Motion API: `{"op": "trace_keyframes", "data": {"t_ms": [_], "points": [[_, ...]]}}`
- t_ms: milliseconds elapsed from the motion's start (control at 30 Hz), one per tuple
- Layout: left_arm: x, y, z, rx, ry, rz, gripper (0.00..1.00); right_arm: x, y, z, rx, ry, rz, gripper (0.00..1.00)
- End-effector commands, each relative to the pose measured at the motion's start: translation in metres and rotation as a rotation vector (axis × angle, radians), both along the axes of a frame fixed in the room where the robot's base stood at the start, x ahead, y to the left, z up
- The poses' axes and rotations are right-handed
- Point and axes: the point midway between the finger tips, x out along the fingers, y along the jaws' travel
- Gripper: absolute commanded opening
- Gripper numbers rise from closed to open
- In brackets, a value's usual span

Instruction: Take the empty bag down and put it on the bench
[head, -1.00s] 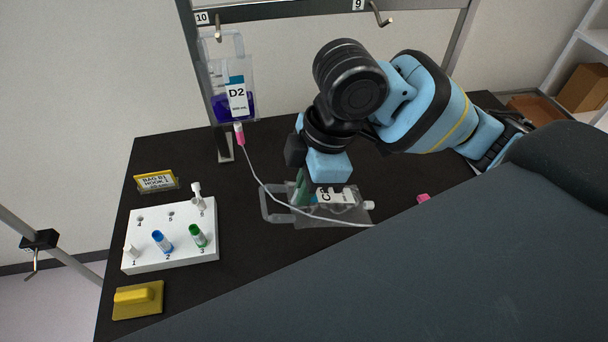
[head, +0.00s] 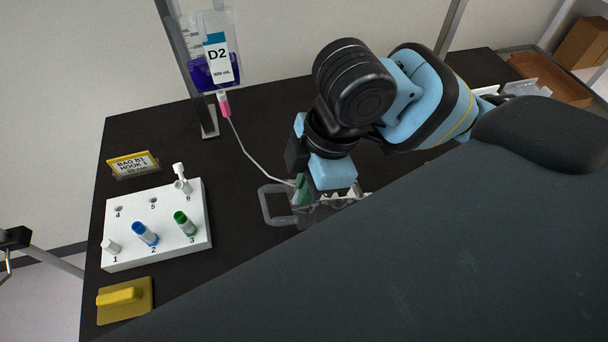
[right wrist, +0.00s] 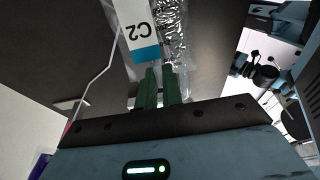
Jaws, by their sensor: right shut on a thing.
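The clear, empty-looking bag labelled C2 (head: 275,206) is at my right gripper (head: 303,190) over the dark bench (head: 250,120). In the right wrist view the green fingers (right wrist: 158,88) are closed on the end of the bag beside its blue and white C2 label (right wrist: 138,30). In the head view my arm and dark body hide much of the bag. I cannot tell whether it touches the bench. My left gripper is not in view.
Bag D2 (head: 217,62), with purple liquid, hangs at the back; a thin tube (head: 250,155) runs from its pink connector (head: 224,104) towards my right gripper. A white rack (head: 157,228), a yellow sign (head: 133,164) and a yellow block (head: 124,299) stand at left. Bench behind the gripper is clear.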

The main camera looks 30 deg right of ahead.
Motion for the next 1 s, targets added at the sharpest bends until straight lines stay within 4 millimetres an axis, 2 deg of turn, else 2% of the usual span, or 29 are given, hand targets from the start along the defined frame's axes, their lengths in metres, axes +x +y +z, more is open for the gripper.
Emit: {"op": "trace_keyframes", "data": {"t_ms": [300,333,500,533,833,1000], "points": [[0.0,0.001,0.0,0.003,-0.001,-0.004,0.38,0.0,0.0,-0.002,0.0,0.0,0.0,0.0],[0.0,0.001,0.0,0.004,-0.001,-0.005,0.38,0.0,0.0,-0.002,0.0,0.0,0.0,0.09],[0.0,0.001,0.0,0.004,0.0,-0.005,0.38,0.0,0.0,-0.002,0.0,0.0,0.0,0.31],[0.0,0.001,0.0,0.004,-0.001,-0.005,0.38,0.0,0.0,-0.002,0.0,0.0,0.0,0.33],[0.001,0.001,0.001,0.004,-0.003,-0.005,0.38,0.0,-0.001,0.001,0.0,-0.001,0.0,0.33],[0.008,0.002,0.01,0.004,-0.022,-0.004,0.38,-0.001,-0.006,0.021,0.0,-0.007,-0.002,0.33]]}}
